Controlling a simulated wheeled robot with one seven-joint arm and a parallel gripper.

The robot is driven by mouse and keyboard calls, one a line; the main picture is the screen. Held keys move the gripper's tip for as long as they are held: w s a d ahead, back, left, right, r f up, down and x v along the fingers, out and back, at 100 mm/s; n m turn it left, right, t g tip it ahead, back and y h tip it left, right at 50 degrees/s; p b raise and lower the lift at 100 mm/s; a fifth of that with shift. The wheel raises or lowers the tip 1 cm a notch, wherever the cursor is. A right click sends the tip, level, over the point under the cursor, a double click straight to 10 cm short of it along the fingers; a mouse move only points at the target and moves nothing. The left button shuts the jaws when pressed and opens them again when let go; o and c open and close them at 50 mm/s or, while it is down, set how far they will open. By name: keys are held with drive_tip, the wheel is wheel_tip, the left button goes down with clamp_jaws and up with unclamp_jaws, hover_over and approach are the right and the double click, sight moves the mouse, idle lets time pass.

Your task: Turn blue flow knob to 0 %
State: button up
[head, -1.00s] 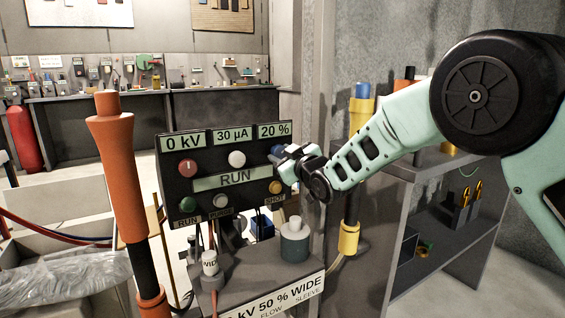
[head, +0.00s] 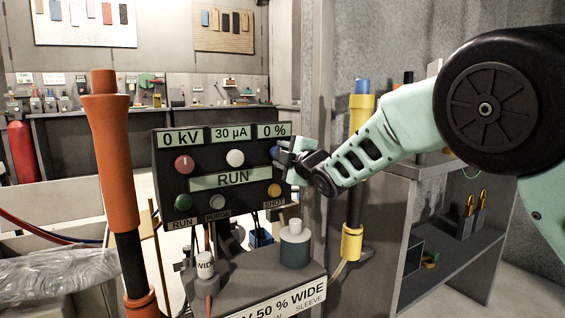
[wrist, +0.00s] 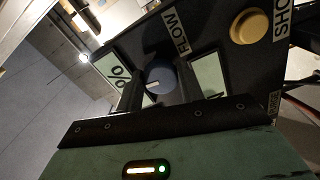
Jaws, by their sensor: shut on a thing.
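The dark control panel (head: 167,160) faces me, with displays reading 0 kV, 30 µA and 0 %. The blue flow knob (head: 274,152) sits under the 0 % display (head: 272,130), mostly hidden by my gripper (head: 282,155) in the head view. In the wrist view the blue knob (wrist: 161,74), with a pale pointer line, is between the two dark fingers of my gripper (wrist: 159,88). My gripper is shut on the knob.
A red knob (head: 184,164), a white knob (head: 235,158), a RUN display (head: 215,181), a green button (head: 182,202), a grey button and an orange button (head: 274,190) share the panel. An orange post (head: 106,150) stands left; a yellow-and-black post (head: 359,135) stands right.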

drive_tip(key=shift+f+n+b, duration=0.1)
drive_tip(key=shift+n+b, duration=0.2)
drive_tip(key=shift+n, duration=0.3)
drive_tip(key=o, duration=1)
drive_tip(key=shift+c, duration=0.2)
drive_tip(key=p+v, duration=0.1)
drive_tip(key=v, duration=1.6)
drive_tip(key=shift+s, duration=0.2)
drive_tip(key=shift+d, duration=0.15)
